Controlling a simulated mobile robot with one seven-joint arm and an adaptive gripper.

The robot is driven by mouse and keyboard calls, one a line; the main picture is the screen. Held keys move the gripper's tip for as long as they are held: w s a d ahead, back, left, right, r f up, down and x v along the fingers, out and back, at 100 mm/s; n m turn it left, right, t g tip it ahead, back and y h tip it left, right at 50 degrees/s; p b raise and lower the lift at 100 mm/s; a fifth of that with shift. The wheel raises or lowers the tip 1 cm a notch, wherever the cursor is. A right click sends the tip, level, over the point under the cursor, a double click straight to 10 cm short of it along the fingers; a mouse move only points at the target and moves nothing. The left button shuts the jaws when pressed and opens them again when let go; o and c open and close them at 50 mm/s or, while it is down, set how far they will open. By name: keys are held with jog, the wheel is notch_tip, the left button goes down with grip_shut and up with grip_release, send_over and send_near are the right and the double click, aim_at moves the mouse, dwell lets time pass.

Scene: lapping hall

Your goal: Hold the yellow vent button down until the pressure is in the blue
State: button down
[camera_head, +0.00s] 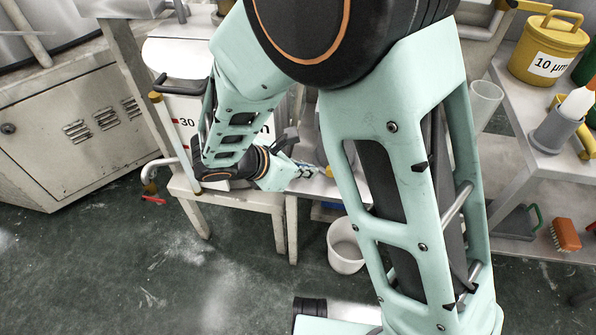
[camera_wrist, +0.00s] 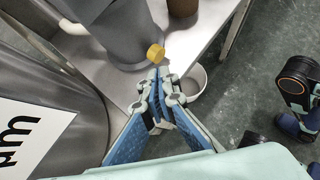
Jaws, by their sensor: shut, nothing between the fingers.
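A yellow round button (camera_wrist: 155,53) sticks out from the side of a grey housing (camera_wrist: 112,30) in the wrist view. In the head view a small yellow spot (camera_head: 329,171) shows just beyond my gripper, partly behind my arm. My gripper (camera_wrist: 158,85) is shut and empty. Its fingertips are just below the button in the wrist picture and point toward it; I cannot tell whether they touch it. In the head view my gripper (camera_head: 308,170) reaches right, over the low bench. No pressure gauge or blue zone can be made out.
A white bucket (camera_head: 345,250) stands on the floor below the bench (camera_head: 235,196). A large metal drum (camera_wrist: 45,75) is close on the left in the wrist view. A shelf at right holds a yellow 10 µm container (camera_head: 548,50).

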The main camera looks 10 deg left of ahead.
aim_at(331, 170)
jog(key=b+x, duration=0.2)
jog(key=x, duration=0.4)
jog(key=shift+w+d+f, duration=0.1)
jog(key=shift+f, duration=0.15)
jog(key=shift+w+d, duration=0.1)
jog(key=shift+w, duration=0.05)
jog(key=shift+w+d+f, duration=0.1)
jog(key=shift+w+f, duration=0.05)
jog(key=shift+w, duration=0.3)
jog(key=shift+w+d+f, duration=0.15)
jog(key=shift+w, duration=0.25)
jog(key=shift+d+f, duration=0.15)
jog(key=shift+d, duration=0.15)
dwell(2.1)
jog(key=shift+s+a+r+p, duration=0.15)
jog(key=shift+r+p, duration=0.15)
jog(key=shift+r, duration=0.05)
jog(key=p+v, duration=0.5)
jog(key=v, duration=0.9)
jog(key=shift+a, duration=0.25)
